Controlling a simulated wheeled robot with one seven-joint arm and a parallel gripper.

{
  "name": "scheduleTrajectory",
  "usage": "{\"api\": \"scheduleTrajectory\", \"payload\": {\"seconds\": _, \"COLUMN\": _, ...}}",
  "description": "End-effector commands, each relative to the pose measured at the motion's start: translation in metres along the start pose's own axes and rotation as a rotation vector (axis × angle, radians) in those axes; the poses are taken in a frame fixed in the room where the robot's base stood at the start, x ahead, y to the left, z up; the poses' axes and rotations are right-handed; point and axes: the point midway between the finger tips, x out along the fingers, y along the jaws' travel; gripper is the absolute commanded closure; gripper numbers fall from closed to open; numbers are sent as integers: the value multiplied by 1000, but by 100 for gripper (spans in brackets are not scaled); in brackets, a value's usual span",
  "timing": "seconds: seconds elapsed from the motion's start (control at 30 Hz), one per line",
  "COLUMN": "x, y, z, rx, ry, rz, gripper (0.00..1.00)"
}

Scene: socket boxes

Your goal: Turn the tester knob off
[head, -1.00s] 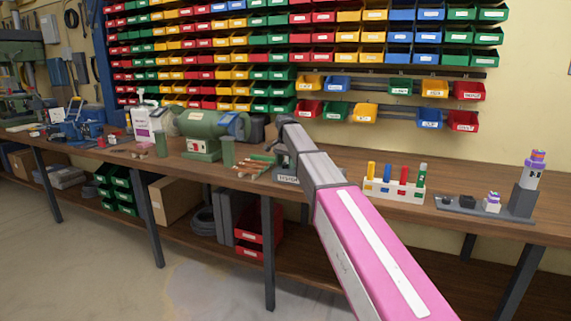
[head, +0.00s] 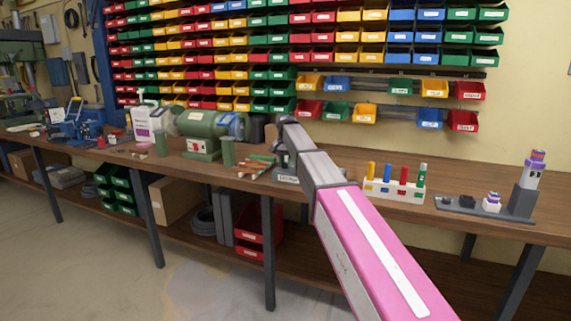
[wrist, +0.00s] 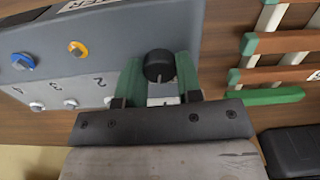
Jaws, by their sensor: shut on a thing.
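The tester is a grey box (wrist: 40,60) on the workbench, with part of its dark label and the numbers 2, 3 and 4 showing in the wrist view. Its round black knob (wrist: 159,66) has a pale pointer mark on its lower side. My gripper (wrist: 159,76) has one green finger on each side of the knob and is shut on it. In the head view only a small part of the tester (head: 286,179) shows; my arm hides the knob and the gripper there.
In the head view, a white block with coloured pegs (head: 394,190) stands right of my arm, and a green grinder (head: 201,132) stands left.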

Motion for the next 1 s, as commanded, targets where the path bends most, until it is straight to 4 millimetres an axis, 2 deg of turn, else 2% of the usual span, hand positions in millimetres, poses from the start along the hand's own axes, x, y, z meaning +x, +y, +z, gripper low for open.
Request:
{"api": "scheduleTrajectory", "payload": {"seconds": 0.6, "x": 0, "y": 0, "z": 0, "rx": -544, "ry": 0, "rz": 0, "gripper": 91}}
{"api": "scheduleTrajectory", "payload": {"seconds": 1.0, "x": 0, "y": 0, "z": 0, "rx": -718, "ry": 0, "rz": 0, "gripper": 91}}
